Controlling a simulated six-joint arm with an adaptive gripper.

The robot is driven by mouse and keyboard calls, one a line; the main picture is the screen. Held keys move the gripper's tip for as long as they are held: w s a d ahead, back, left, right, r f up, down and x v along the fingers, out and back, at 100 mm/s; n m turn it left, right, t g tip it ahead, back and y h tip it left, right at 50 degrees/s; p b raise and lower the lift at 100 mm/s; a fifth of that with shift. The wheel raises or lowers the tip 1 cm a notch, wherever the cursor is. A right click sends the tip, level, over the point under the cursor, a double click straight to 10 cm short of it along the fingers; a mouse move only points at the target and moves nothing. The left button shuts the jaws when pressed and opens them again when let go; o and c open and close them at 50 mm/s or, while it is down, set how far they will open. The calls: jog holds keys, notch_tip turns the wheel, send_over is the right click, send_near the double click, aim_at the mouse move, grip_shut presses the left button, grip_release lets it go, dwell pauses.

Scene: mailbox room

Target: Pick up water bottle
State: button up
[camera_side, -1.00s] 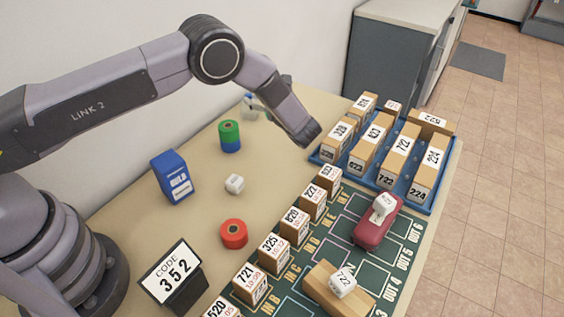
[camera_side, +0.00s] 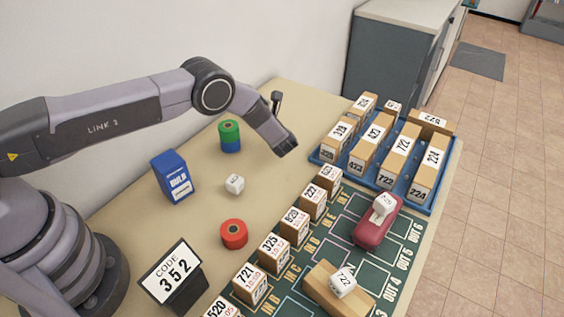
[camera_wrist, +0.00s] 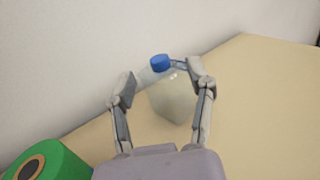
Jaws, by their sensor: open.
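The water bottle (camera_wrist: 172,100) is clear with a blue cap. In the wrist view it stands between the two fingers of my gripper (camera_wrist: 162,71), near the wall. The fingers are open on either side of it; I cannot tell if either one touches it. In the side view the bottle is hidden behind my arm, and only a dark finger of my gripper (camera_side: 276,102) shows above the wrist.
A green and blue roll stack (camera_side: 230,136) stands near the bottle. A blue box (camera_side: 171,177), a white die (camera_side: 235,184) and a red roll (camera_side: 234,234) are nearer. A blue tray (camera_side: 431,206) of packages lies right. The wall is close behind.

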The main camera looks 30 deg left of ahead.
jog(key=x, duration=0.4)
jog(key=shift+a, duration=0.15)
grip_shut()
